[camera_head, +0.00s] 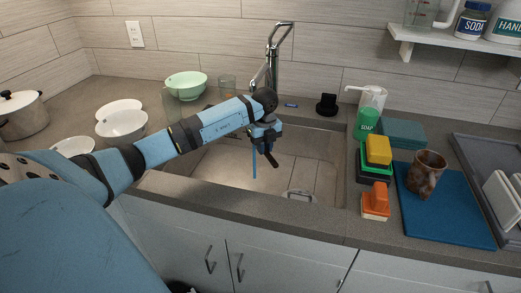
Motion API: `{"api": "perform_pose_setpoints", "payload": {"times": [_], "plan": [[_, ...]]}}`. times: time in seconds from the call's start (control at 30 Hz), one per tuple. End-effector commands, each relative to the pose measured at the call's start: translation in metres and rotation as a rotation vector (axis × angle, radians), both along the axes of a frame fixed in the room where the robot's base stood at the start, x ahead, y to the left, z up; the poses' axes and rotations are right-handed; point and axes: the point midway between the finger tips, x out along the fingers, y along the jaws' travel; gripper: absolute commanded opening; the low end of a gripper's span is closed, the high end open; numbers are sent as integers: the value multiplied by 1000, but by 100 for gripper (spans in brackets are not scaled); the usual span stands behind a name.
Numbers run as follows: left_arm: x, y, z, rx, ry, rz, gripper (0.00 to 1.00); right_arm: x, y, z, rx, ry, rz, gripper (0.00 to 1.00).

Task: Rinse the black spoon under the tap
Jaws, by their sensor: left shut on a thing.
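My left gripper (266,143) is over the sink (210,165), in the middle of the view. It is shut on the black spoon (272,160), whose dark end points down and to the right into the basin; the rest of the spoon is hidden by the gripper. The chrome tap (273,60) stands behind the sink, and my left arm and wrist cover its lower part. A thin blue vertical streak (254,163) shows just left of the spoon; I cannot tell whether it is water. My right gripper is not in view.
Right of the sink are a green soap bottle (367,124), stacked sponges (378,150), a brown cup (426,174) on a blue mat (450,213) and a dish rack (490,165). Bowls (122,125) and a pot (22,115) stand at left. A shelf (450,42) hangs upper right.

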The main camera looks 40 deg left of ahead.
Motion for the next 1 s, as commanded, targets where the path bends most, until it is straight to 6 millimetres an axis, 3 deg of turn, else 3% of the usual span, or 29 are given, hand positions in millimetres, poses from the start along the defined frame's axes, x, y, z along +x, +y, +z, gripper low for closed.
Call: {"api": "perform_pose_setpoints", "payload": {"times": [0.37, 1.0], "plan": [[2, -5, 1, 0, 0, -1, 0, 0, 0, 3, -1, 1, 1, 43], [-19, -52, 2, 0, 0, -2, 0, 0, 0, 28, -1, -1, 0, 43]]}}
